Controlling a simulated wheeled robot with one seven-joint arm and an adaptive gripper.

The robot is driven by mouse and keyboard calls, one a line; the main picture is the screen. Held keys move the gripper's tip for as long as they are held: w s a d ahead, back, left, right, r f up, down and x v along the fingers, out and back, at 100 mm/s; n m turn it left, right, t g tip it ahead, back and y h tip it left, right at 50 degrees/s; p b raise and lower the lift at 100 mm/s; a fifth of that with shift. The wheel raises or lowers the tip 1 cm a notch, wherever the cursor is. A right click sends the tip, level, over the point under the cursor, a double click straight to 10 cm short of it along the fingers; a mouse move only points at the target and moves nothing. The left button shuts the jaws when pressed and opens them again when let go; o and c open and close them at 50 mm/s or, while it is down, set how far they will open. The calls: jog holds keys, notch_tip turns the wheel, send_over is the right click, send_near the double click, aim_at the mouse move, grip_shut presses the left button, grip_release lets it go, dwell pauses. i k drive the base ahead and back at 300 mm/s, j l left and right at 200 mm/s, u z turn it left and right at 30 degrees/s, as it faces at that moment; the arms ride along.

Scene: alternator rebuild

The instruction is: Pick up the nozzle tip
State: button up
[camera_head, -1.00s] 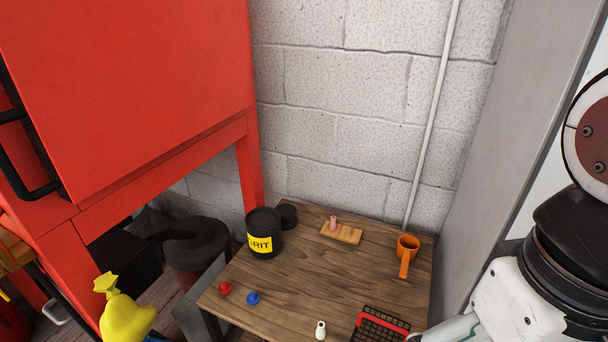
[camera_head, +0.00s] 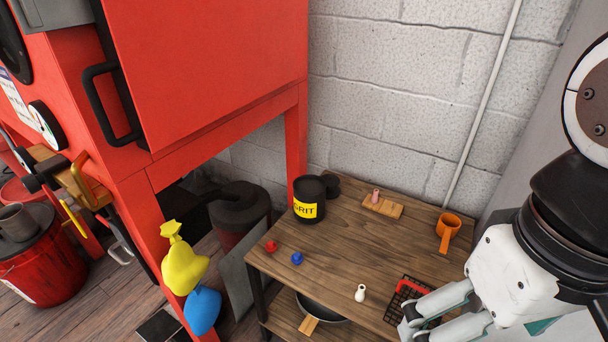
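A small white bottle-shaped piece (camera_head: 360,293) stands upright on the wooden table near its front edge. It looks like a nozzle tip. A small pink piece (camera_head: 376,196) of similar size stands on a wooden block (camera_head: 384,207) at the back; I cannot tell for certain which is the nozzle tip. My gripper (camera_head: 408,322) is at the lower right, over the table's front right part, to the right of the white piece and apart from it. Its two fingers look spread, with nothing seen between them. It partly hides a black and red basket (camera_head: 408,289).
A pan (camera_head: 325,306) lies on the lower shelf. A red cabinet (camera_head: 210,70) stands at left. The table's middle is clear.

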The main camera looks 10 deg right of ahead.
aim_at(360, 294)
jog(key=i+j+z, duration=0.25)
jog(key=j, duration=0.3)
jog(key=k+j, duration=0.2)
jog(key=j, duration=0.15)
jog(key=k+j+u, duration=0.1)
jog(key=k+j, duration=0.1)
jog(key=j, duration=0.1)
